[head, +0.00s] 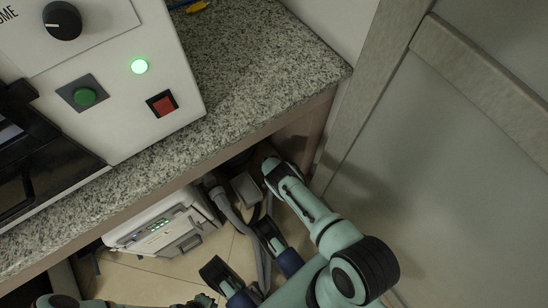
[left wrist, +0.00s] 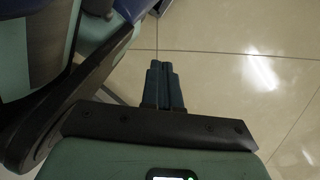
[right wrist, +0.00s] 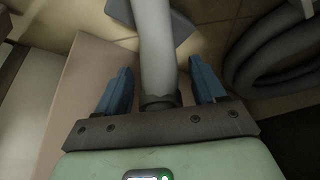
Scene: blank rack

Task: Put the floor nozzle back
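The floor nozzle appears to be the grey block (head: 246,190) under the counter in the head view. The right wrist view shows a dark grey flat piece (right wrist: 184,27) behind a grey tube (right wrist: 154,45), probably the same nozzle. My right gripper (right wrist: 161,88) is open, with its blue fingers on either side of the tube and narrow gaps between. In the head view my right arm reaches under the counter, its gripper in shadow by the dark side panel. My left gripper (left wrist: 165,88) is shut and empty above the floor.
A white unit (head: 160,228) with green lights stands under the granite counter (head: 260,75), with a grey hose (head: 232,217) beside it. A coiled dark hose (right wrist: 275,55) lies near my right gripper. A control panel stands on the counter. Tiled floor (left wrist: 220,40) is clear below my left gripper.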

